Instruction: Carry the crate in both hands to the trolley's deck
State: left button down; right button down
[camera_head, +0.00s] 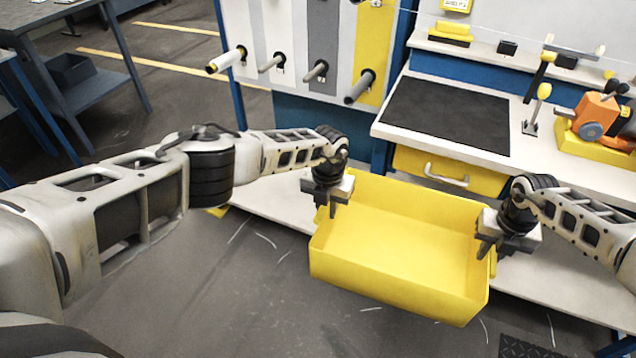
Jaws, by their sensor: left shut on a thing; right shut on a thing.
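The yellow crate (400,285) is an open-topped bin that looks empty. It is held up in front of the workbench, above the floor, slightly tilted in the picture. My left gripper (329,205) is shut on the crate's left wall. My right gripper (488,250) is shut on its right wall. The fingertips are partly hidden against the walls. I cannot make out a trolley's deck for certain.
A workbench (540,165) with a black mat (445,115), a yellow drawer (410,162) and an orange machine (592,118) stands behind the crate. A peg panel (320,30) is at the back. A grey table (90,90) is at far left. Floor (200,290) is clear at lower left.

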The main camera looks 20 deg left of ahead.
aim_at(276, 189)
jog(key=u, duration=0.5)
jog(key=k, duration=0.6)
jog(key=u, duration=1.05)
jog(key=i, duration=0.8)
jog(key=u, duration=0.55)
jog(key=i, duration=1.4)
jog(key=z, duration=0.9)
jog(key=i, duration=0.7)
jog(key=z, duration=1)
jog(key=i, duration=0.3)
jog(key=z, duration=0.3)
